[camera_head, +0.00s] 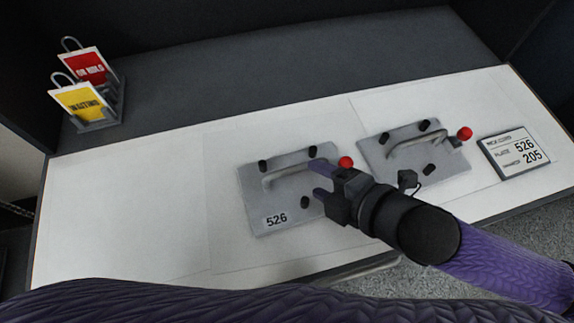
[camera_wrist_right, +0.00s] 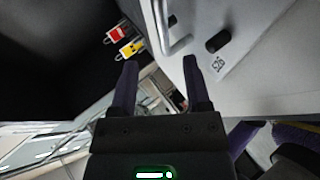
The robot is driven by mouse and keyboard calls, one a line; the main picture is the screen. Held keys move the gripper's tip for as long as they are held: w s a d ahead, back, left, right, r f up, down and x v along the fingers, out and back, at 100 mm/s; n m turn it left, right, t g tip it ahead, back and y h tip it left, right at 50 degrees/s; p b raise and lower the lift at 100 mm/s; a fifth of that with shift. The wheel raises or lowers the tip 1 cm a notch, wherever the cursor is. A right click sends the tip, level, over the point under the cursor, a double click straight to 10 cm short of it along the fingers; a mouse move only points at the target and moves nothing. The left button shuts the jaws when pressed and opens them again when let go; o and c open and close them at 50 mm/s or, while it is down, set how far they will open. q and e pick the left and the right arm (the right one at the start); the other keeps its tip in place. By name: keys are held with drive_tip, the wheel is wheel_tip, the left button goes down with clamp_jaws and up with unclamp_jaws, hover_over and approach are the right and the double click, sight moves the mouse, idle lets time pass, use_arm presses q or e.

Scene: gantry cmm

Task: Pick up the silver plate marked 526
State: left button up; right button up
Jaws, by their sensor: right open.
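The silver plate marked 526 (camera_head: 257,203) lies flat on the white table, with a bar handle, dark knobs and a red ball beside its right edge. Its 526 label is at its front left corner. My right gripper (camera_head: 315,180) is open, reaching in from the right over this plate, close to the handle's right side, and hides part of the plate.
A second silver plate (camera_head: 375,153) with a handle and red ball lies to the right. A card (camera_head: 516,152) reading plate 526 and 205 is at the far right. A rack (camera_head: 104,119) with red and yellow tags stands at the back left. The table's left part is clear.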

sight(298, 171)
drive_tip(key=b+x, duration=0.1)
drive_tip(key=x, duration=0.2)
drive_tip(key=b+x, duration=0.2)
drive_tip(key=x, duration=0.2)
drive_tip(key=shift+d+f, duration=0.2)
drive_tip(key=shift+f, duration=0.2)
use_arm(q)
drive_tip(key=shift+g, duration=0.5)
drive_tip(key=s+f, duration=0.1)
drive_tip(key=s+d+f, duration=0.1)
drive_tip(key=f, duration=0.1)
drive_tip(key=shift+s+d+f, duration=0.1)
drive_tip(key=shift+s+f, duration=0.2)
drive_tip(key=shift+s, duration=0.05)
use_arm(e)
drive_tip(key=shift+a+r, duration=0.1)
drive_tip(key=shift+r, duration=0.05)
use_arm(q)
drive_tip(key=shift+w, duration=0.1)
use_arm(e)
drive_tip(key=shift+c, duration=0.2)
clamp_jaws()
use_arm(q)
drive_tip(key=shift+w, duration=0.4)
drive_tip(key=shift+s, duration=0.25)
drive_tip(key=shift+s, duration=0.3)
drive_tip(key=shift+w, duration=0.15)
